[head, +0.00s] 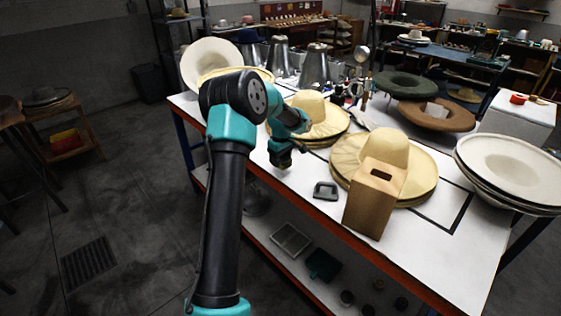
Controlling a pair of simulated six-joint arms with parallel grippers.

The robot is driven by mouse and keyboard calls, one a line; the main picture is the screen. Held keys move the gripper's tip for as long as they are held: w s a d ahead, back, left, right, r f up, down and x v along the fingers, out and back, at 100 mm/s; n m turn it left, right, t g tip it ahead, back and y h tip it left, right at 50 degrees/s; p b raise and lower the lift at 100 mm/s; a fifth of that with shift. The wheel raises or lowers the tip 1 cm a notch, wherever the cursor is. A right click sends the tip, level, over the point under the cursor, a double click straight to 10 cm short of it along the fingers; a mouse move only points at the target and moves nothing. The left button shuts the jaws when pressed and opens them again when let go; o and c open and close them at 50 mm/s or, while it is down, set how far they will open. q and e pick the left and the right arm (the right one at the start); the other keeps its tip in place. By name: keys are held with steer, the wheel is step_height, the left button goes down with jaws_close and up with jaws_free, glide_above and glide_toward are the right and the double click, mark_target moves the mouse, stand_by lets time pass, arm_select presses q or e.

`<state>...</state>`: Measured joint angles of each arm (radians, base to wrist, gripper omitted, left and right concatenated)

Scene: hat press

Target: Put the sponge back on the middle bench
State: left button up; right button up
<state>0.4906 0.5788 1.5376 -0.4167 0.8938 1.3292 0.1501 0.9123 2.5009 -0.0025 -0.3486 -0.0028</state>
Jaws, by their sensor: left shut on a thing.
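My left arm comes up from the bottom of the head view and bends over the white bench (270,185). My left gripper (283,163) points down near the bench's front left edge. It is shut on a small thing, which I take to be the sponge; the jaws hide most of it. I cannot tell whether the held thing touches the bench top. My right gripper is not in view.
Right of the gripper are a dark grey block (326,190), a brown slotted box (374,197) and stacked straw hats (345,165). White hats (508,160) stand at the far right. Metal hat forms (317,66) stand behind. Bare bench shows around the grey block.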

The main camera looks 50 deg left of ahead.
mark_target(281, 160)
arm_select(q)
steer(key=shift+w+a+f, duration=0.1)
steer(key=shift+w+a, duration=0.8)
steer(key=shift+a, duration=0.15)
steer(key=shift+w+a, duration=0.15)
steer(key=shift+f, duration=1.8)
steer(key=shift+f, duration=0.1)
steer(key=o, duration=0.8)
steer(key=shift+o, duration=0.2)
step_height(281, 160, up, 12)
steer(key=shift+r, duration=0.15)
